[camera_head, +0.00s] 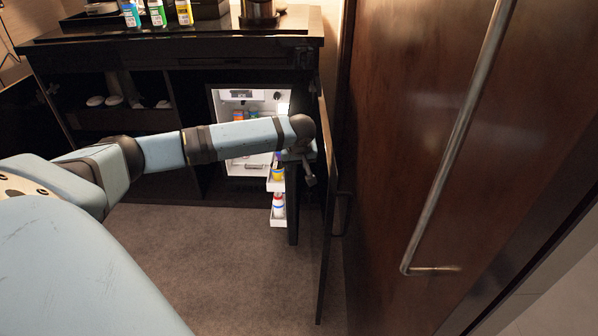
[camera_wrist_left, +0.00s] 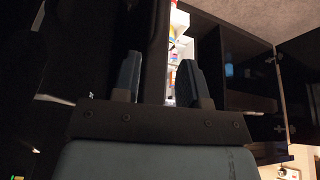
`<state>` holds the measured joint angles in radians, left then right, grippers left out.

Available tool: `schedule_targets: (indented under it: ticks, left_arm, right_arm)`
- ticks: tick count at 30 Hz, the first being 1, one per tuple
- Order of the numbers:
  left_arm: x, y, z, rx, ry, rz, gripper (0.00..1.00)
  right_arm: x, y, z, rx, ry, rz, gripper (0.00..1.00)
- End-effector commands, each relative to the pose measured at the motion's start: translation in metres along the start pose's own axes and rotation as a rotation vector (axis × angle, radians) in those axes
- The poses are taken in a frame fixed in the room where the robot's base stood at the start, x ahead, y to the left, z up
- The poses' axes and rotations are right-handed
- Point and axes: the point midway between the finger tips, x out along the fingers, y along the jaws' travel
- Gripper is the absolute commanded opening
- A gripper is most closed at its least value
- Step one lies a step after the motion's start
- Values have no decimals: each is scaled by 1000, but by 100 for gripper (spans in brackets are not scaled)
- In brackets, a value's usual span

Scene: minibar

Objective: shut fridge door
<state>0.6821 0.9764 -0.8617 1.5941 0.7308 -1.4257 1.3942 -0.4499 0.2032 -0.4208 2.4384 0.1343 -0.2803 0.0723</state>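The small fridge (camera_head: 227,105) sits lit inside the dark minibar cabinet. Its door (camera_head: 292,205) stands open, swung out toward me, with white shelves (camera_head: 278,222) on its inner side holding bottles. My left arm reaches across in front of the fridge. My left gripper (camera_head: 308,172) is at the upper part of the open door, partly hidden by its own wrist. In the left wrist view, its two fingers (camera_wrist_left: 157,82) are spread apart, and a dark upright panel edge lies between or just beyond them; contact cannot be told. My right gripper is not in view.
An open dark cabinet door (camera_head: 324,210) stands just right of the fridge door. A large brown wooden door (camera_head: 400,130) with a long metal handle (camera_head: 460,140) fills the right. Bottles (camera_head: 157,13) stand on the counter. The carpet (camera_head: 235,255) below is clear.

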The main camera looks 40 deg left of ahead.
Motion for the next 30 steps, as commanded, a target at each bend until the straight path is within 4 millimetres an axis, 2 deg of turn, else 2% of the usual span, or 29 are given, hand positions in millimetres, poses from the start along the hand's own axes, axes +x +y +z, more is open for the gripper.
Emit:
schedule_targets:
  ticks: [1, 9, 15, 21, 30]
  left_arm:
    - [12, 0, 2, 0, -1, -2, 39]
    - [72, 0, 3, 0, -1, -1, 39]
    - [106, 0, 2, 1, 1, 0, 39]
    - [122, 1, 1, 2, 1, 1, 39]
    - [124, 1, 1, 2, 0, 2, 39]
  right_arm:
    - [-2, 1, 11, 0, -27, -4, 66]
    - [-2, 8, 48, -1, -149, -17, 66]
    - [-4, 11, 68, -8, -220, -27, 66]
    - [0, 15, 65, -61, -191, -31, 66]
    - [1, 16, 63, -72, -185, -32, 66]
